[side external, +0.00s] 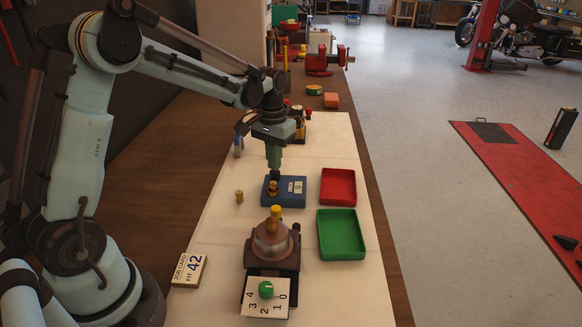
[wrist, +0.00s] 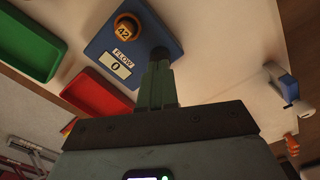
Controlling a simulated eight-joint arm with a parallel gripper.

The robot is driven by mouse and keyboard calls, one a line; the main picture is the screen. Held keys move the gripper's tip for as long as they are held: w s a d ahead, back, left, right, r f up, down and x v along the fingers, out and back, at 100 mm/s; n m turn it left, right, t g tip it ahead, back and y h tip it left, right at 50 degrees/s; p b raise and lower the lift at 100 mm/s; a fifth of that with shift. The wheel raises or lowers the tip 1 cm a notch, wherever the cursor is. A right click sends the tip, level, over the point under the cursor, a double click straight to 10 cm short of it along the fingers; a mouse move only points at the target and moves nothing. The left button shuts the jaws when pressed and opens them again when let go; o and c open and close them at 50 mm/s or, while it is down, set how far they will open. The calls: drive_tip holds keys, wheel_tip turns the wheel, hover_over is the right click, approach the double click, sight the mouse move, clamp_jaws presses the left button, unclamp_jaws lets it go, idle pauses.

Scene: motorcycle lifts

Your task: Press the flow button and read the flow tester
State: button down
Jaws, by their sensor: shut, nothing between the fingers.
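The flow tester (side external: 291,201) is a blue box on the white bench mat. Its display (wrist: 117,64), labelled FLOW, reads 0. A brass piece marked 42 (wrist: 127,28) sits on the tester. A dark round button (wrist: 161,54) is on the tester beside the display. My gripper (side external: 273,168) is shut and empty, pointing down over the tester's back left part. In the wrist view its fingertips (wrist: 160,68) are right at the button and partly hide it; I cannot tell whether they touch it.
Red (side external: 339,187) and green (side external: 341,236) trays lie right of the tester. A carburetor-like unit (side external: 272,245) with a brass top stands in front, by a numbered dial card (side external: 265,306). A job card (side external: 188,269) reads FIT 42. A small brass piece (side external: 239,196) stands left.

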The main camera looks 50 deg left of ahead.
drive_tip(key=shift+f, duration=1.1)
drive_tip(key=shift+r, duration=3.2)
drive_tip(key=shift+s+d+r, duration=0.25)
drive_tip(key=shift+r, duration=0.05)
drive_tip(key=s+d+r+m+t, duration=0.3)
drive_tip(key=s+d+t, duration=0.4)
drive_tip(key=s+d, duration=0.3)
drive_tip(key=s, duration=0.3)
drive_tip(key=shift+s, duration=0.3)
